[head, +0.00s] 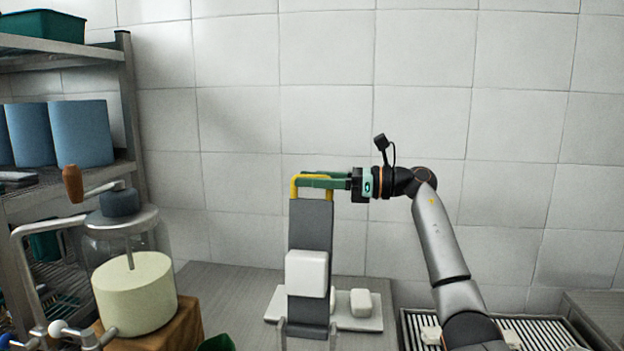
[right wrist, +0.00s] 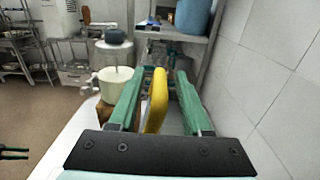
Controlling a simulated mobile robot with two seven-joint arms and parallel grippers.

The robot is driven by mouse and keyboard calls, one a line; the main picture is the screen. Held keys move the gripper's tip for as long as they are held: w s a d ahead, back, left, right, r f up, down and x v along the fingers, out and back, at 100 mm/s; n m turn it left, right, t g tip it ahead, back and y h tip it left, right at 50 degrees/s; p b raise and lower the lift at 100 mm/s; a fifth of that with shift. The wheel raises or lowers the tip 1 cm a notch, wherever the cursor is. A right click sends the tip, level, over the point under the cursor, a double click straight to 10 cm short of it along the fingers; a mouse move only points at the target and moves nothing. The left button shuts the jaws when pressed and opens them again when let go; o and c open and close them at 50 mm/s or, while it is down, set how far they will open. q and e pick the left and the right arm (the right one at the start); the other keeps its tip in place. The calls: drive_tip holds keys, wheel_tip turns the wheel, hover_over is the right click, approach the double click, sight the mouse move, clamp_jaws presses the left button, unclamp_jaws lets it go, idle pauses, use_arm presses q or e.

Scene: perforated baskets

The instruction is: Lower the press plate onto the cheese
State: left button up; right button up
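A grey upright plate (head: 312,232) with a yellow U-shaped handle (head: 295,187) stands on the counter and appears to be the press plate. A white block (head: 306,273) shows against its lower face; I cannot tell whether it is the cheese or part of the press. My right gripper (head: 312,181) is at the handle. In the right wrist view its green fingers stand on both sides of the yellow handle (right wrist: 156,102), with gaps visible.
A tiled wall stands behind.

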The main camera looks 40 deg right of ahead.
clamp_jaws()
drive_tip(key=shift+r, duration=0.1)
idle(1.1)
